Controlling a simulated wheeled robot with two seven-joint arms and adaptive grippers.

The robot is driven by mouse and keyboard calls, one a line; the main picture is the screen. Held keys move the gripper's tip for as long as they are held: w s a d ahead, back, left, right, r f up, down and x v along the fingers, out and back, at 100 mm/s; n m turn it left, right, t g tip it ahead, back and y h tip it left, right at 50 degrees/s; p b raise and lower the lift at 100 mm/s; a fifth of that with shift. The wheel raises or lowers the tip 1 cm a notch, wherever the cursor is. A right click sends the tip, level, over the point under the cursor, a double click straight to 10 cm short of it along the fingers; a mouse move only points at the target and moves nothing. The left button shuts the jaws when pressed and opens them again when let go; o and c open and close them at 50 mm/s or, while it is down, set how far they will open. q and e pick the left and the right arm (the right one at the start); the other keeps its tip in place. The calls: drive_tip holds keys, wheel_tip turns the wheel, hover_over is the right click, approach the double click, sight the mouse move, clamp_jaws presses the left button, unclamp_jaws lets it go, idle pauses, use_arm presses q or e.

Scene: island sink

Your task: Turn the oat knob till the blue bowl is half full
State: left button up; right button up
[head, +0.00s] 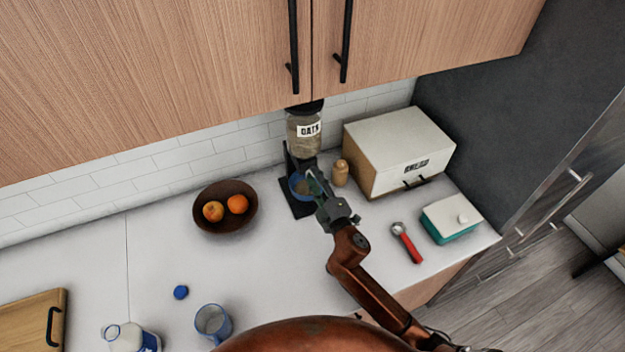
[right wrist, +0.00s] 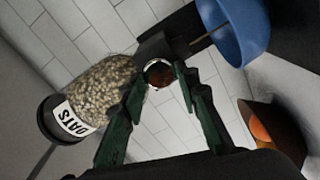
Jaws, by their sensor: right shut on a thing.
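The oat dispenser (head: 303,133) stands against the tiled wall, its clear container labelled OATS; in the right wrist view its container (right wrist: 98,88) holds oats. The blue bowl (head: 298,188) sits on the dispenser's dark base, partly hidden by my right gripper. My right gripper (head: 313,176) is shut on the round reddish-brown oat knob (right wrist: 159,74), with a green finger on each side. My left gripper is not in view.
A brown fruit bowl (head: 225,222) stands left of the dispenser. A wooden shaker (head: 340,173) and a bread box (head: 385,165) stand close on its right. A red-handled tool (head: 408,244) and a butter dish (head: 450,220) lie farther right. Cupboards (head: 200,70) overhang the dispenser.

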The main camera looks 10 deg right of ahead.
drive_tip(key=shift+d+f, duration=0.15)
drive_tip(key=o, duration=1)
drive_tip(key=shift+d, duration=0.1)
drive_tip(key=shift+c, duration=0.2)
drive_tip(key=shift+o, duration=1)
drive_tip(key=shift+a, duration=0.2)
drive_tip(key=shift+s, duration=0.1)
drive_tip(key=s+d, duration=0.2)
drive_tip(key=s, duration=0.9)
drive_tip(key=shift+s+d, duration=0.15)
drive_tip(key=shift+s, duration=0.15)
